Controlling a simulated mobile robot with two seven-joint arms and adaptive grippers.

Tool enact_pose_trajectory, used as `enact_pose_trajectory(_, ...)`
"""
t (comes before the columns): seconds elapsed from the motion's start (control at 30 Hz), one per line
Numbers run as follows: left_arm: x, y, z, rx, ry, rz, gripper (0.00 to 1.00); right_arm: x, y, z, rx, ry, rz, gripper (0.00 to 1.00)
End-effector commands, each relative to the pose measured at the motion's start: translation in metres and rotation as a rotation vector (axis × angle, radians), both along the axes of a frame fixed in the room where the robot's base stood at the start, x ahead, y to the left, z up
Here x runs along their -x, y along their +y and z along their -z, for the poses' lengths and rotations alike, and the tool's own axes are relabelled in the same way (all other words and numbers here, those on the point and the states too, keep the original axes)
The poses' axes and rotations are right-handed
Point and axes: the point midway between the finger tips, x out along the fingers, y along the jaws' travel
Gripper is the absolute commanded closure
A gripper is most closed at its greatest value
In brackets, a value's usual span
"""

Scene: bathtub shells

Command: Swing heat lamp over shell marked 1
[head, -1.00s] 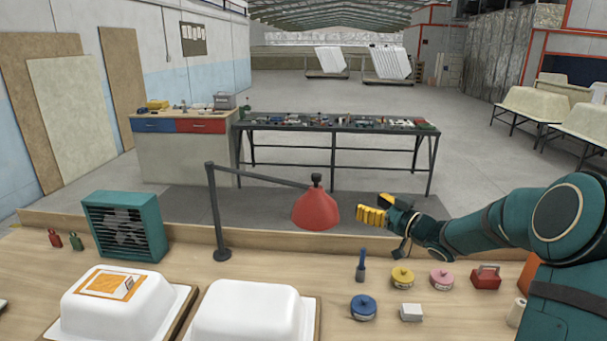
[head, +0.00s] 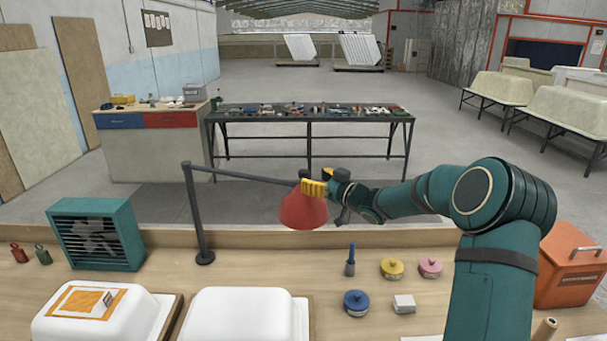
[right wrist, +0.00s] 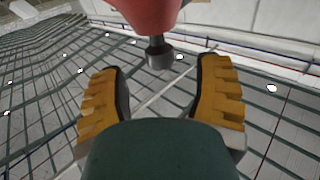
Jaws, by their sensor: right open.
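The heat lamp's red shade (head: 302,211) hangs from a dark horizontal arm (head: 243,175) on a post (head: 196,215). My right gripper (head: 316,187) is open at the top of the shade. In the right wrist view, the lamp's dark knob (right wrist: 160,53) lies ahead of the gap between my yellow fingers (right wrist: 160,92), with the shade (right wrist: 148,15) beyond. Contact is not visible. A white shell (head: 75,316) with an orange patch stands front left; a plain white shell (head: 245,315) stands beside it. No number is readable on either. My left gripper is not in view.
A teal fan heater (head: 95,235) stands left of the post.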

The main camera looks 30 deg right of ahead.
Motion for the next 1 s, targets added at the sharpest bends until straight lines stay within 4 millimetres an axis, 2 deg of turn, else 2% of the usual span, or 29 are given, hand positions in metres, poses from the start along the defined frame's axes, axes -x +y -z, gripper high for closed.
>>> enact_pose_trajectory(0.1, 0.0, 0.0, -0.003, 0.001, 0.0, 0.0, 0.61, -0.021, 0.006, -0.001, -0.001, -0.002, -0.002, 0.35)
enact_pose_trajectory(0.3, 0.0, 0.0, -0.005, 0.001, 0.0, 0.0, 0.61, -0.041, 0.01, 0.0, -0.001, 0.0, 0.0, 0.35)
enact_pose_trajectory(0.7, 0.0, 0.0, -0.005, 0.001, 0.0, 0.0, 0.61, -0.046, 0.011, 0.0, 0.0, 0.0, 0.0, 0.33)
enact_pose_trajectory(0.9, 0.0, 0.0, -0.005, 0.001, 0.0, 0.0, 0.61, -0.046, 0.011, 0.0, 0.0, 0.0, 0.001, 1.0)
enact_pose_trajectory(1.0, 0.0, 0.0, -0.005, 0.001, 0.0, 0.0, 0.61, -0.046, 0.011, 0.0, 0.0, 0.0, 0.001, 1.0)
